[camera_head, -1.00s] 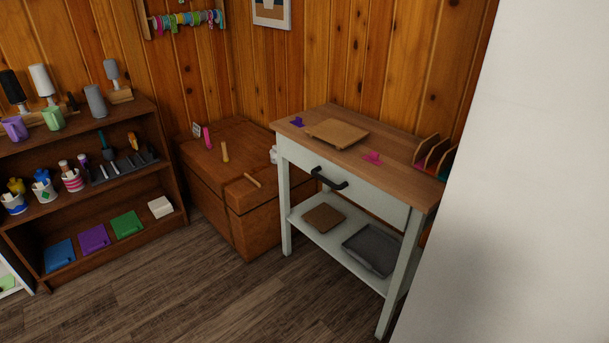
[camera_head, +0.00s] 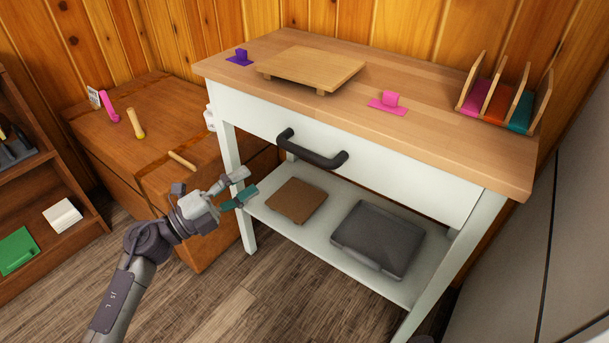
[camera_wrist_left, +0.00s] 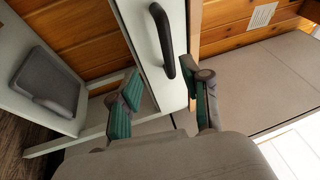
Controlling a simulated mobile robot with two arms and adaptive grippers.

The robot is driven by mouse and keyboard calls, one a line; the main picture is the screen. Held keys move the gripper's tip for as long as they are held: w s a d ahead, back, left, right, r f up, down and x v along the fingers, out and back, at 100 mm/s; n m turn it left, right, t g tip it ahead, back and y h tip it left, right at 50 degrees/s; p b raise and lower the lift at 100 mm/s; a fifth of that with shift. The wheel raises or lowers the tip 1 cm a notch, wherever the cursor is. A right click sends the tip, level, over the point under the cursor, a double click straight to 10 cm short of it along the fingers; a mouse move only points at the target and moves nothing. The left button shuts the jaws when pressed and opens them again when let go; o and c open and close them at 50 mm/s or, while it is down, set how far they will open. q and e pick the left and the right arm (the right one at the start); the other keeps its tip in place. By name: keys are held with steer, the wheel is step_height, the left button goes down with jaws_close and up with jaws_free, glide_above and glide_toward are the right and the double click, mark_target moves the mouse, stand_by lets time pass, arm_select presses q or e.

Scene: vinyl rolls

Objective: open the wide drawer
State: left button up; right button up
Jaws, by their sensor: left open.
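The wide drawer (camera_head: 394,180) is a white front under the wooden top of a small white table, and it looks shut. Its dark curved handle (camera_head: 312,154) sits left of the middle of the front. My left gripper (camera_head: 243,186) is open and empty, in front of the table and to the lower left of the handle, apart from it. In the left wrist view the handle (camera_wrist_left: 163,40) stands upright beyond the open fingers (camera_wrist_left: 166,98), with the drawer front (camera_wrist_left: 150,75) behind it. My right gripper is not in view.
The tabletop (camera_head: 430,128) bears a small wooden stand (camera_head: 312,66), purple and pink pieces, and a rack (camera_head: 500,104). The lower shelf (camera_head: 318,232) holds a brown board (camera_head: 296,200) and a grey tray (camera_head: 378,236). A wooden chest (camera_head: 150,130) stands left. Floor in front is clear.

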mark_target(301, 155)
arm_select(q)
steer(key=shift+m+g+h, duration=0.4)
steer(key=shift+m+g, duration=0.2)
steer(key=shift+m, duration=0.3)
steer(key=x, duration=0.4)
steer(key=s+x, duration=0.1)
steer(key=x, duration=0.3)
steer(key=b+x, duration=0.1)
steer(key=x, duration=0.4)
steer(key=shift+s+d+r, duration=0.1)
steer(key=shift+d+r, duration=0.3)
steer(key=shift+d, duration=0.35)
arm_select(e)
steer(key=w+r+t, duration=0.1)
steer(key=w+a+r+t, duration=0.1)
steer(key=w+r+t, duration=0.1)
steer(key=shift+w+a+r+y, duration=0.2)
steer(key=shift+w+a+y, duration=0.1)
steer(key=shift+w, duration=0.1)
arm_select(q)
steer(key=shift+r, duration=0.1)
jaws_close()
